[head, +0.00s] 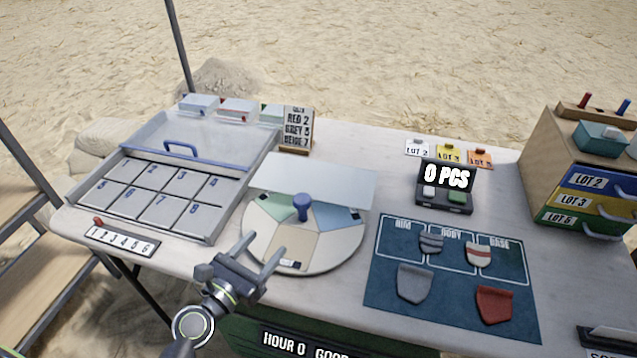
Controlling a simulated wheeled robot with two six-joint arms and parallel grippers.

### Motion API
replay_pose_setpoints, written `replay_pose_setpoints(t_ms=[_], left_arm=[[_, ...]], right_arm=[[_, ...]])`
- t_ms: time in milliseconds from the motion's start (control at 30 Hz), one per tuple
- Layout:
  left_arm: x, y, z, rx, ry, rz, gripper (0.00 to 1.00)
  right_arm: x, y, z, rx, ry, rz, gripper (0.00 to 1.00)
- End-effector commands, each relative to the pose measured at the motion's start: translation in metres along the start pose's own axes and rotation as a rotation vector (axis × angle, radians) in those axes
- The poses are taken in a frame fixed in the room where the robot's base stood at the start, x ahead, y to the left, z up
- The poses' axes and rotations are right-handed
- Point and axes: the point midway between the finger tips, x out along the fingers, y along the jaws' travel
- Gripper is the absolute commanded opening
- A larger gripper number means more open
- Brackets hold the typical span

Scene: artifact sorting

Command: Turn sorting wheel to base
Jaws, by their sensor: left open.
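The sorting wheel (337,250) is a round, pale turntable on the table with coloured sectors. A blue knob (302,206) stands at its middle, and a translucent panel (315,183) covers its far part. A beige sector with a small label faces the near side. My left gripper (263,254) is open and empty, at the wheel's near-left edge, with its fingers pointing toward the knob. Whether the fingers touch the wheel cannot be told. My right gripper is not in view.
A numbered compartment tray (160,215) stands left of the wheel. A blue mat (455,305) with sherds and RIM, BODY and BASE areas lies to the right. A counter reading 0 PCS (446,178) stands behind it. A drawer cabinet (540,150) is at the far right.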

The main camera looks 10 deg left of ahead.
Motion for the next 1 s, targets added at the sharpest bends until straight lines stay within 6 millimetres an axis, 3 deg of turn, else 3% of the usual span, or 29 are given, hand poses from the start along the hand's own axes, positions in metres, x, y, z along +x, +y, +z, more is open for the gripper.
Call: replay_pose_setpoints(t_ms=[167, 467, 800, 1000], left_arm=[[0.011, 0.000, 0.003, -0.006, -0.005, -0.001, 0.59], [0.065, -0.001, 0.003, -0.003, -0.004, -0.002, 0.59], [0.132, 0.000, 0.002, -0.003, -0.003, -0.002, 0.59], [0.161, 0.000, 0.001, -0.003, -0.002, -0.001, 0.59]], right_arm=[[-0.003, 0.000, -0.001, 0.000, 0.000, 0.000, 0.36], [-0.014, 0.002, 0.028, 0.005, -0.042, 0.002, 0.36], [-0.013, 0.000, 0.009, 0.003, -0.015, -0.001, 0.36], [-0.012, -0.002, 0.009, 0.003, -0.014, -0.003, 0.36]])
